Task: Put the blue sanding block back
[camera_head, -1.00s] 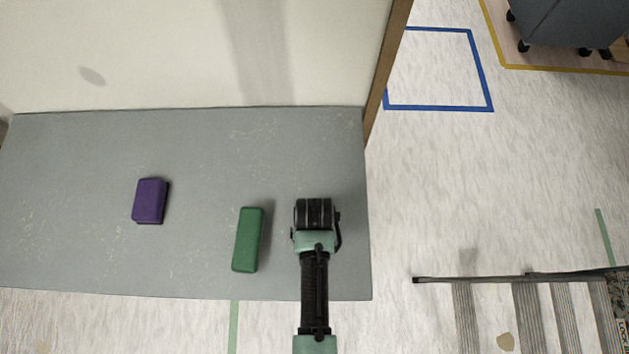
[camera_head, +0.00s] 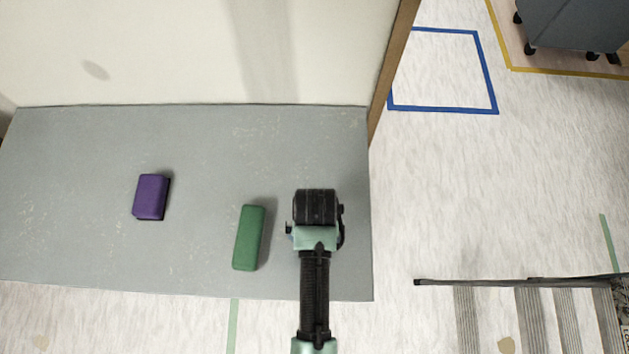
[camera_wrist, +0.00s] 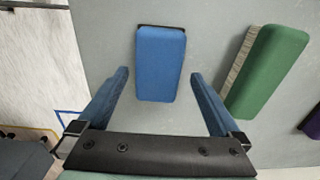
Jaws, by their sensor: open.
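The blue sanding block (camera_wrist: 160,62) lies on the grey tabletop in the wrist view, its near end between my fingers. My gripper (camera_wrist: 158,78) is open, with one finger on each side of the block and a gap on both sides. Nothing is held. In the head view my arm and wrist (camera_head: 317,208) are over the right part of the table and hide the blue block. How far my fingertips are above the tabletop is hard to tell.
A green block (camera_head: 248,238) lies left of my wrist, and a purple block (camera_head: 151,197) farther left, both on the grey table (camera_head: 80,240). A wall (camera_head: 180,50) stands behind. A blue taped square (camera_head: 440,108) and a dark ladder-like frame (camera_head: 500,281) are on the right.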

